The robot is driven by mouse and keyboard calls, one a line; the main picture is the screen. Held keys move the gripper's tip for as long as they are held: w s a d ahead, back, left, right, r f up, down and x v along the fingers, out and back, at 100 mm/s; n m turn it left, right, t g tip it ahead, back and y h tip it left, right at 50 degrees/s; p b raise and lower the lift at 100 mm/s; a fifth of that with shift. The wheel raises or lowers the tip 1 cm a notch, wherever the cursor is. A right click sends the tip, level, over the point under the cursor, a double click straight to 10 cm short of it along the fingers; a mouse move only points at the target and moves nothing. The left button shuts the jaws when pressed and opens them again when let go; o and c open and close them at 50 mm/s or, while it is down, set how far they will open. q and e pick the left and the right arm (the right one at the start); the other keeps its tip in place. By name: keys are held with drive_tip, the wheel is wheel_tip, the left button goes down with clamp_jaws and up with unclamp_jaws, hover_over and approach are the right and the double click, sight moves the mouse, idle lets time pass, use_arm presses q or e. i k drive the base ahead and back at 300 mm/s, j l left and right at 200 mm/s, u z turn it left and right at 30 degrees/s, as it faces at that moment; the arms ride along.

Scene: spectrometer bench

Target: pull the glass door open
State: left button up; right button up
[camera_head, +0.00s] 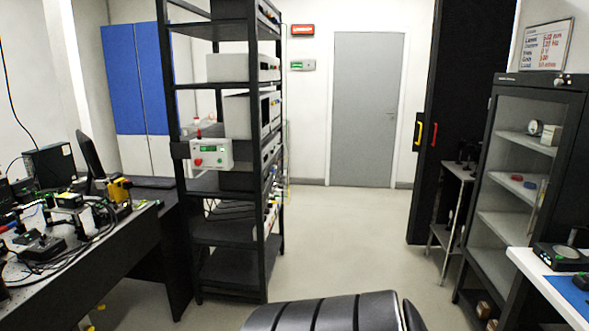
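The glass door (512,165) is the front of a tall dark-framed cabinet (541,82) at the right. It looks shut. Shelves with a round dial and small red and blue items show through the pane. A thin upright metal bar (534,207), perhaps the door's handle, runs along the right part of the front. The cabinet's lower right is hidden behind a white-topped bench. Neither of my grippers is in view.
The white-topped bench (535,268) stands at the lower right. A small side table (456,172) stands left of the cabinet. A black rack (235,267) and a cluttered desk (125,243) are at the left. A dark ribbed shape (330,312) fills the bottom centre. The middle floor (345,235) is clear.

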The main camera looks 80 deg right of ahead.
sight(576, 101)
drive_tip(key=z, duration=3.3)
